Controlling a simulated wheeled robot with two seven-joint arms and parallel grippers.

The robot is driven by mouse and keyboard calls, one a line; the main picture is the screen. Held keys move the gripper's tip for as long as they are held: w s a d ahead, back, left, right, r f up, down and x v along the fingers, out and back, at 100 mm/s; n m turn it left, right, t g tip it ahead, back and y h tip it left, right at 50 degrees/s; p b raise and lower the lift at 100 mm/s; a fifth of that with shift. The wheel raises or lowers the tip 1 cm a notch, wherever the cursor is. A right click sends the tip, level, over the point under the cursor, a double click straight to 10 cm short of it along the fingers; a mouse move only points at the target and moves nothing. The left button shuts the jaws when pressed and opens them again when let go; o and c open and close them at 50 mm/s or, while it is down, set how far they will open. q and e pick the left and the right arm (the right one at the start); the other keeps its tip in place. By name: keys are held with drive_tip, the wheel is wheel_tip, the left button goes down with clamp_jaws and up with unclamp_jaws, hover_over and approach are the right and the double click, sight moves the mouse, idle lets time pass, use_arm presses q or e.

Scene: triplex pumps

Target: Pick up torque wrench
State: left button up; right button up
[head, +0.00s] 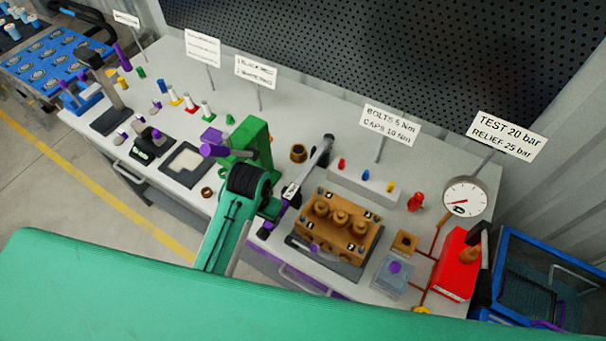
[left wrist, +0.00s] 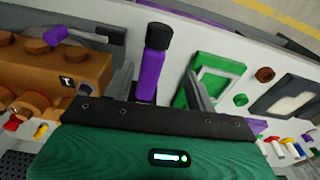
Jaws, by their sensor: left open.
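The torque wrench (head: 309,163) lies on the bench left of the brown pump block, with a dark head at the back, a grey shaft and a purple handle toward the front. In the left wrist view its purple handle with a black end (left wrist: 152,70) shows between my fingers. My left gripper (head: 272,207) is over the handle, partly hidden by my green arm. It is open, with its fingers either side of the handle in the left wrist view (left wrist: 155,92). I cannot tell whether they touch it. My right gripper is not in view.
The brown pump block (head: 340,222) stands close right of the wrench. A green fixture (head: 250,138) stands close to the left. A dark tray (head: 187,163), a gauge (head: 465,198) and a red box (head: 455,264) are on the bench. Signs on posts rise at the back.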

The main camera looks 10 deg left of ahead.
use_arm(q)
wheel_tip(320, 180, up, 4)
drive_tip(key=g, duration=0.1)
hover_over(285, 201)
drive_tip(key=shift+s+a+r+m, duration=0.1)
drive_tip(key=shift+s+r+m, duration=0.1)
drive_tip(key=shift+m, duration=0.2)
drive_tip(key=shift+w+r, duration=0.15)
drive_tip(key=shift+w, duration=0.1)
wheel_tip(285, 201, down, 8)
drive_tip(key=shift+f+p, duration=0.1)
drive_tip(key=shift+p, duration=1.05)
drive_tip(key=shift+f+p, duration=0.35)
drive_tip(key=shift+f, duration=0.05)
wheel_tip(285, 201, down, 4)
drive_tip(key=shift+r+p, duration=0.1)
drive_tip(key=shift+p, duration=0.8)
drive_tip(key=shift+f, duration=0.4)
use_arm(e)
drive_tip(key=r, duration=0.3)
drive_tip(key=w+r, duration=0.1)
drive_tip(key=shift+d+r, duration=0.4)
use_arm(q)
clamp_jaws()
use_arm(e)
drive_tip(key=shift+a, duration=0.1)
